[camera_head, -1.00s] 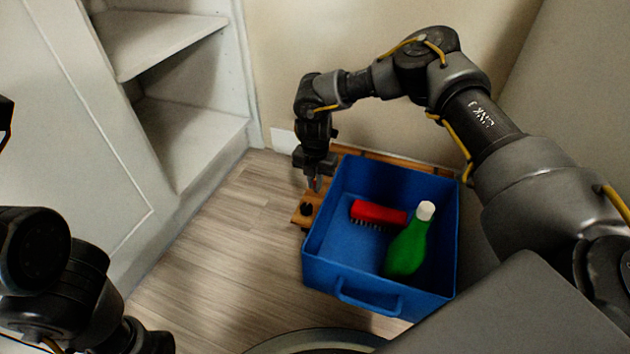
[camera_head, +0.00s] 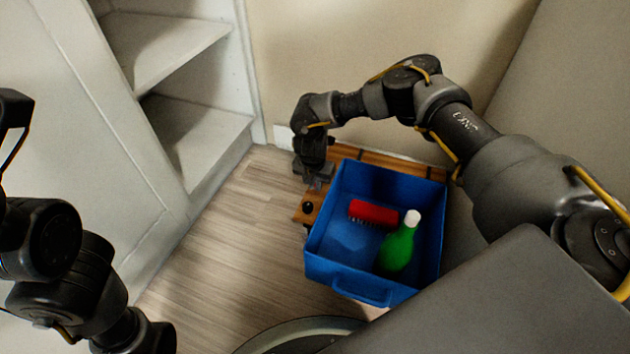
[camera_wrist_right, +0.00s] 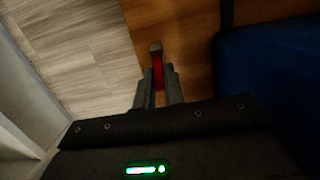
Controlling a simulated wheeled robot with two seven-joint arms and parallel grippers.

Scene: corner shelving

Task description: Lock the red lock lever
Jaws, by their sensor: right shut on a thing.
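The red lock lever (camera_wrist_right: 158,73) shows in the right wrist view as a narrow red piece between the fingers, with a greyish end beyond the fingertips. My right gripper (camera_wrist_right: 157,80) is shut on the lever, above the wooden board. In the head view my right gripper (camera_head: 316,182) is at the left back corner of the blue bin, pointing down, and it hides the lever there. My left arm is at the lower left of the head view; its fingertips are not clearly seen.
A blue bin (camera_head: 345,277) with a red brush (camera_head: 373,212) and a green bottle (camera_head: 398,249) stands on a wooden board (camera_head: 310,200), close to the right gripper. A black knob (camera_head: 307,207) is on the board's left edge. White shelving (camera_head: 205,140) is at left. Floor (camera_head: 225,240) between is clear.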

